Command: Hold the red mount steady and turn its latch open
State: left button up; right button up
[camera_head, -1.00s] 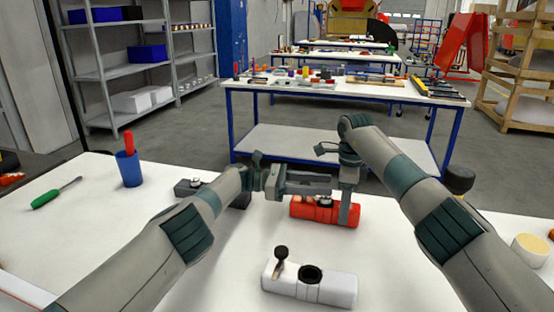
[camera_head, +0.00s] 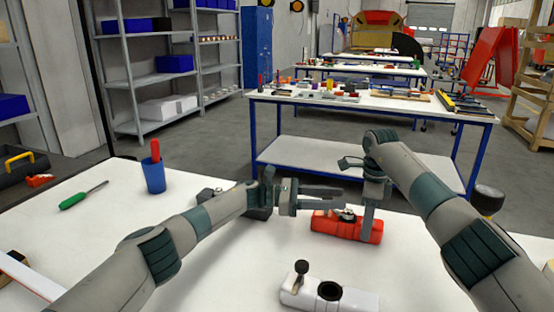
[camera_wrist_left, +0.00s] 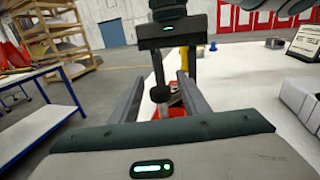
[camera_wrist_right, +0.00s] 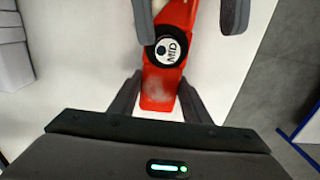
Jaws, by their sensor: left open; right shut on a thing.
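The red mount (camera_head: 335,227) lies on the white table. My right gripper (camera_head: 371,236) points down and is shut on the mount's right end; in the right wrist view its fingers (camera_wrist_right: 162,98) are on both sides of the red body (camera_wrist_right: 160,88). A round black-rimmed disc marked MID (camera_wrist_right: 170,51) sits on the mount. My left gripper (camera_head: 340,196) is open, level, just above the mount. In the left wrist view its fingers (camera_wrist_left: 160,95) stand on either side of a dark round knob (camera_wrist_left: 160,93), apart from it. The latch is mostly hidden in the head view.
A white mount (camera_head: 310,292) with an upright black knob lies in front. A dark mount (camera_head: 258,213) sits partly behind my left wrist. A blue cup (camera_head: 154,176) and a green screwdriver (camera_head: 75,201) are at the left. The table's left middle is clear.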

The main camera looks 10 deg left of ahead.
pick_arm(q)
jog(key=a, duration=0.9)
jog(key=w+n+t+y, duration=0.1)
jog(key=w+f+n+t+y, duration=0.1)
jog(key=w+f+n+y, duration=0.1)
jog(key=w+n, duration=0.1)
jog(key=shift+w+f+t, duration=0.1)
jog(key=shift+t, duration=0.3)
jog(key=w+n+t+y, duration=0.1)
jog(key=w+a+n+y, duration=0.1)
jog(key=w, duration=0.1)
jog(key=w+a+n+t, duration=0.1)
jog(key=w, duration=0.1)
jog(key=shift+w+f+n+t+y, duration=0.15)
jog(key=shift+f+n+t+y, duration=0.15)
jog(key=shift+y, duration=0.1)
jog(key=w+a+n+t+y, duration=0.1)
jog(key=w, duration=0.1)
jog(key=w+a+n+t+y, duration=0.1)
jog(key=w+a+y, duration=0.1)
jog(key=w+a+n+t+y, duration=0.1)
jog(key=w+a+t, duration=0.1)
jog(key=shift+w+r+n, duration=0.2)
jog(key=shift+n, duration=0.1)
jog(key=w+a+r+t+y, duration=0.2)
jog(key=w+a+r+t, duration=0.1)
jog(key=a+r+t, duration=0.1)
jog(key=shift+n, duration=0.4)
